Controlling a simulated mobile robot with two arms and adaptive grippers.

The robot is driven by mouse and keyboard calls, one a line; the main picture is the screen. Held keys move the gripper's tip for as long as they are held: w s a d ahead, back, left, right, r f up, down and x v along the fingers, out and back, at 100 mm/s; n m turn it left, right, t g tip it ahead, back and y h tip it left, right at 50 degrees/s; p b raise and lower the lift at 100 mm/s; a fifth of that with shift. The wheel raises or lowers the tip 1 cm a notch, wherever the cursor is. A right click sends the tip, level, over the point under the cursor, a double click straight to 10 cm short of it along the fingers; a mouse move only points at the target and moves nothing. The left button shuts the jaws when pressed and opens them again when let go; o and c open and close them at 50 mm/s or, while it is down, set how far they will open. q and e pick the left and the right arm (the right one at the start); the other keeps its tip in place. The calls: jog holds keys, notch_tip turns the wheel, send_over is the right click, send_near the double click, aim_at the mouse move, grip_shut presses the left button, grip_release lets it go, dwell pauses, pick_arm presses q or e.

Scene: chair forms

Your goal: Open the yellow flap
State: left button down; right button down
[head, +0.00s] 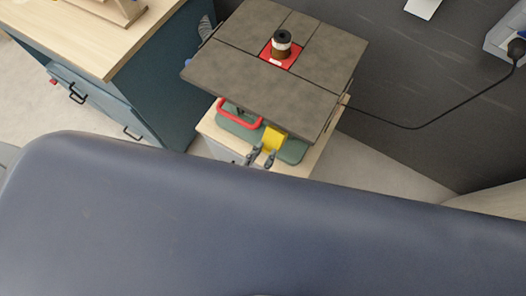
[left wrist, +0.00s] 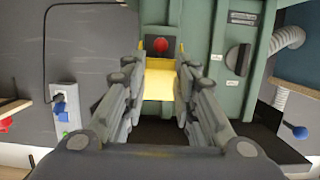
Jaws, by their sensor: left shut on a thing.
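The yellow flap (head: 274,137) is on the front of the green machine body, under the grey table top. In the left wrist view the yellow flap (left wrist: 160,80) lies between my fingers, tilted out from the body. A round red button (left wrist: 160,45) shows just beyond it on a dark panel. My left gripper (head: 262,157) is at the flap's front edge, shut on it; its fingers (left wrist: 158,92) show on both sides of the flap in the left wrist view. My right gripper is in neither view.
A red bar handle (head: 240,118) is left of the flap. The grey table top (head: 262,80) overhangs above it. A blue cabinet (head: 150,85) stands at the left. A dark cable (head: 410,127) runs right to a wall outlet. The floor at the right is clear.

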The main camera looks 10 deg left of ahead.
pick_arm(q)
jog(key=shift+w+d+r, duration=0.1)
jog(key=shift+w+r, duration=0.3)
jog(key=shift+r, duration=0.3)
jog(key=c, duration=1.4)
grip_release()
jog(key=shift+o, duration=0.6)
jog(key=shift+f, duration=0.25)
jog(key=v, duration=1.2)
jog(key=shift+s+f, duration=0.1)
jog(key=shift+f, duration=0.05)
